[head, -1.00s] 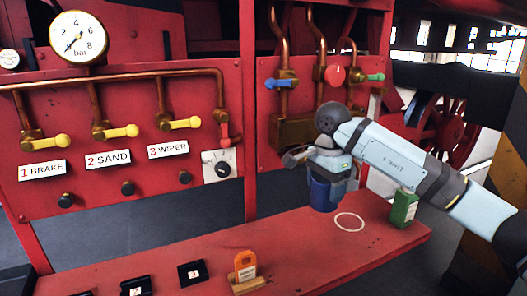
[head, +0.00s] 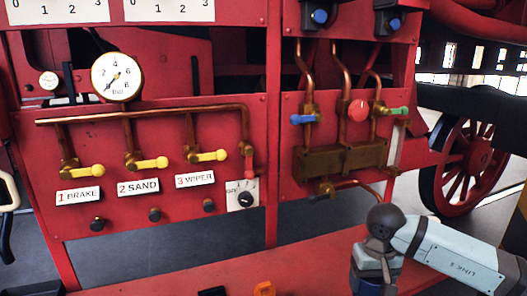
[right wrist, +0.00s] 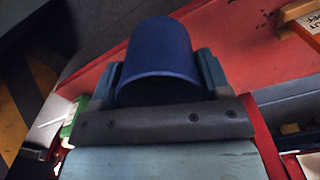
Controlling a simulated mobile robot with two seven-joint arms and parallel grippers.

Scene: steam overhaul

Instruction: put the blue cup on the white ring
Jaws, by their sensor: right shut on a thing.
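The blue cup (right wrist: 162,48) is held between the two fingers of my right gripper (right wrist: 158,75), which is shut on it in the right wrist view. In the head view my right gripper (head: 375,262) is at the bottom right, over the red shelf (head: 300,262), with its lower end close to the picture edge. I cannot tell the cup's height above the shelf. The white ring is in neither current view. My left gripper is not in view.
A green box (right wrist: 72,118) stands on the shelf beside the gripper. An orange tag (head: 264,289) is at the bottom edge. Behind the shelf is a red panel with yellow levers (head: 150,163), a gauge (head: 117,76) and a brass valve block (head: 335,160).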

